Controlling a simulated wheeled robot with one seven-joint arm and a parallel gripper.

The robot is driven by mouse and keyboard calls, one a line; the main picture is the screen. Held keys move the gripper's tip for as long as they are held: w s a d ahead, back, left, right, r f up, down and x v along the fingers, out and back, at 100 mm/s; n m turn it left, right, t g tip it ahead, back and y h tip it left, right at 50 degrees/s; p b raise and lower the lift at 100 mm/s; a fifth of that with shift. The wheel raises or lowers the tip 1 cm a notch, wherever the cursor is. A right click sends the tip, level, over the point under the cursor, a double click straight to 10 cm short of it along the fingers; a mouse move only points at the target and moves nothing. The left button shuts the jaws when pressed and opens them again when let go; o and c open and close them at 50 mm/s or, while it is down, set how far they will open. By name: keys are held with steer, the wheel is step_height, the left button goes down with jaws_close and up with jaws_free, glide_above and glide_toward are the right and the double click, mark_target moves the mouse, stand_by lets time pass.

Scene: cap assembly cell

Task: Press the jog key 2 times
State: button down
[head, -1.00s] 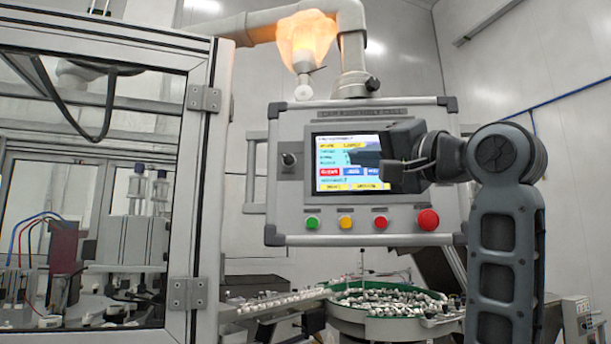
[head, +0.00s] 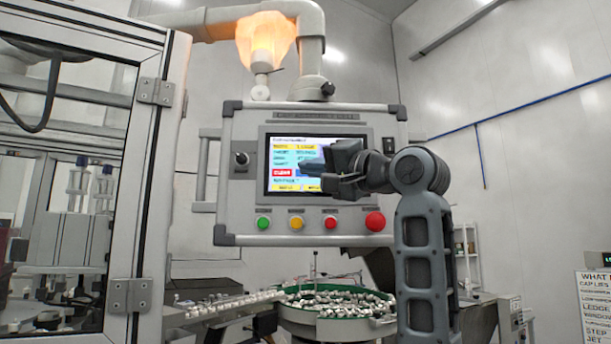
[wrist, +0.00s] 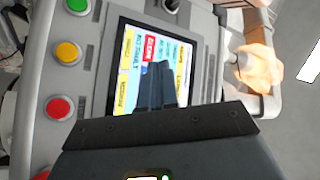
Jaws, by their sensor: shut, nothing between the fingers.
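The control panel (head: 232,200) carries a lit touchscreen (head: 270,150) with coloured rows and keys. A red key (head: 283,172) shows low on the left of the screen. A sliver of blue (head: 304,172) shows just right of it; its label is unreadable, and I cannot tell whether it is the jog key. My gripper (head: 324,174) is shut and empty in front of the screen, hiding its lower right. In the wrist view my shut fingers (wrist: 157,72) overlap the screen beside the red key (wrist: 148,47). I cannot tell whether they touch the glass.
Below the screen are a green button (head: 263,223), a yellow button (head: 296,223), a small red button (head: 331,222) and a large red button (head: 375,221). A selector knob (head: 241,158) sits left. A framed glass enclosure (head: 150,190) stands at left, a bowl of caps (head: 335,325) below.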

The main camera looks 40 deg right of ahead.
steer(key=shift+w+d, duration=0.75)
steer(key=shift+w, duration=0.25)
steer(key=shift+p, duration=0.35)
stand_by(1.1)
steer(key=shift+w+d, duration=0.25)
steer(key=shift+w, duration=0.05)
steer(key=shift+w+d+p, duration=0.2)
steer(key=shift+p, duration=0.15)
stand_by(0.5)
steer(key=shift+a, duration=0.1)
steer(key=shift+s+a, duration=0.35)
steer(key=shift+s, duration=0.2)
steer(key=shift+s+a, duration=0.1)
steer(key=shift+s+a+p, duration=0.25)
steer(key=shift+s+a, duration=0.5)
steer(key=shift+s, duration=0.2)
steer(key=shift+s+a+p, duration=0.2)
steer(key=shift+s+a, duration=0.5)
steer(key=shift+s, duration=0.2)
stand_by(1.8)
